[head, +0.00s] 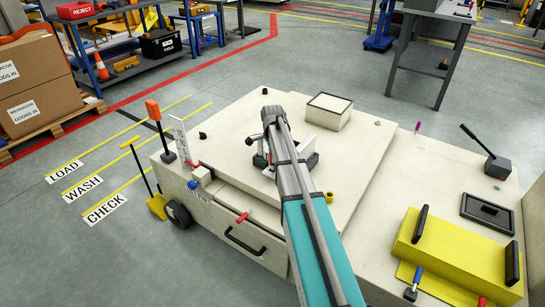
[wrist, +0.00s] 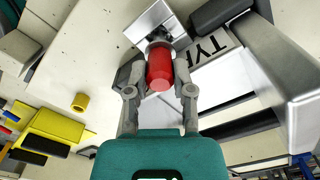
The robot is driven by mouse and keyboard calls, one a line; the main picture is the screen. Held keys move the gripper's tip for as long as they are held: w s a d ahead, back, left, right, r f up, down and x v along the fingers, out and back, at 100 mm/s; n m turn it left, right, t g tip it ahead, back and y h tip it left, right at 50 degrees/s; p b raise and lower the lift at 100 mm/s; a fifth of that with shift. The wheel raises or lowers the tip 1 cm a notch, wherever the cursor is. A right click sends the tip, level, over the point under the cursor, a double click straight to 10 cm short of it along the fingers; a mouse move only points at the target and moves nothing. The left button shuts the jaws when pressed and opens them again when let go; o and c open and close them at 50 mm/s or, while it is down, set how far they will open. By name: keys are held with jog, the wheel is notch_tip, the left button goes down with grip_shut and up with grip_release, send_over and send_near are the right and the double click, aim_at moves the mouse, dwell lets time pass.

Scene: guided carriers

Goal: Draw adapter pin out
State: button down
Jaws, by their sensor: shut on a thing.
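In the wrist view my gripper (wrist: 159,78) is shut on a red cylindrical head (wrist: 160,68), which I take to be the adapter pin. One finger lies on each side of it. A pale metal bracket (wrist: 152,24) with a dark fitting is just beyond the red head. Whether the pin's shank is still in a hole cannot be seen. In the head view my arm reaches over the pale carrier top (head: 232,130), and it hides the gripper and the pin.
A metal fixture with a dark-lettered plate (wrist: 212,45) stands close right of the gripper. Bare carrier top lies left.

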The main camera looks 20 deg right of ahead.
jog(key=shift+r+p, duration=0.4)
jog(key=shift+r, duration=0.05)
jog(key=shift+r+p, duration=0.7)
jog(key=shift+r+p, duration=0.25)
jog(key=shift+p, duration=0.05)
dwell(0.4)
jog(key=shift+r+p, duration=1.85)
jog(key=shift+r, duration=0.05)
